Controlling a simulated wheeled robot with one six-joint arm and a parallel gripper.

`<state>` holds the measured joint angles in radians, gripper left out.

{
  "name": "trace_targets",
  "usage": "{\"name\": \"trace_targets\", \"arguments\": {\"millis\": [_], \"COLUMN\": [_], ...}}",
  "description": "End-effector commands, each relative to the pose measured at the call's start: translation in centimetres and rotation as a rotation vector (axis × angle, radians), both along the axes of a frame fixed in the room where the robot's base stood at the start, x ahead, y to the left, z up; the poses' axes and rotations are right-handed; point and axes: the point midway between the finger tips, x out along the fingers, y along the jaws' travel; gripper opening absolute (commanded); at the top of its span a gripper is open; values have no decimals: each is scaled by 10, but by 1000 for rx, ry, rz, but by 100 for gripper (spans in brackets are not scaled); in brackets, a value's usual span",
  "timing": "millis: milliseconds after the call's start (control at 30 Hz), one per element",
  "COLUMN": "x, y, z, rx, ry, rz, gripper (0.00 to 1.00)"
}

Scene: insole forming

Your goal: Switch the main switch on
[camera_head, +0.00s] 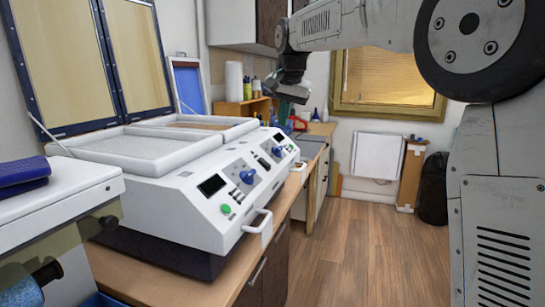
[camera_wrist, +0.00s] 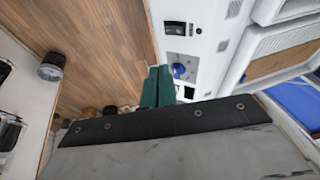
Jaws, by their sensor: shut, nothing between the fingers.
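A white forming machine (camera_head: 165,195) stands on the wooden bench, with two matching control sections on its sloped front. The near section has a dark display (camera_head: 211,185), a blue knob (camera_head: 248,176), a green button (camera_head: 226,209) and small dark switches (camera_head: 237,196). The far section has another blue knob (camera_head: 277,151). I cannot tell which control is the main switch. My gripper (camera_head: 298,98) is above the machine's far end, apart from it. In the wrist view its green fingers (camera_wrist: 158,72) are together and empty, beside a blue knob (camera_wrist: 179,71) on the panel.
Shelves with bottles (camera_head: 245,105) are at the back. The wooden floor (camera_head: 345,240) right of the bench is clear.

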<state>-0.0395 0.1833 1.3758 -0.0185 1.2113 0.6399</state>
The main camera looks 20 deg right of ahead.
Motion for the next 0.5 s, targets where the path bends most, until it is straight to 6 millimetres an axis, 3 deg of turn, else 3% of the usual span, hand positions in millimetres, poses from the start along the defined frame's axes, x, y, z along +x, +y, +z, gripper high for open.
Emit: {"name": "trace_targets", "arguments": {"millis": [300,500], "x": [0,8], "y": [-1,-1], "z": [-2,-25], "rx": [-1,0], "ry": [1,4], "rz": [1,1], "gripper": [0,0]}}
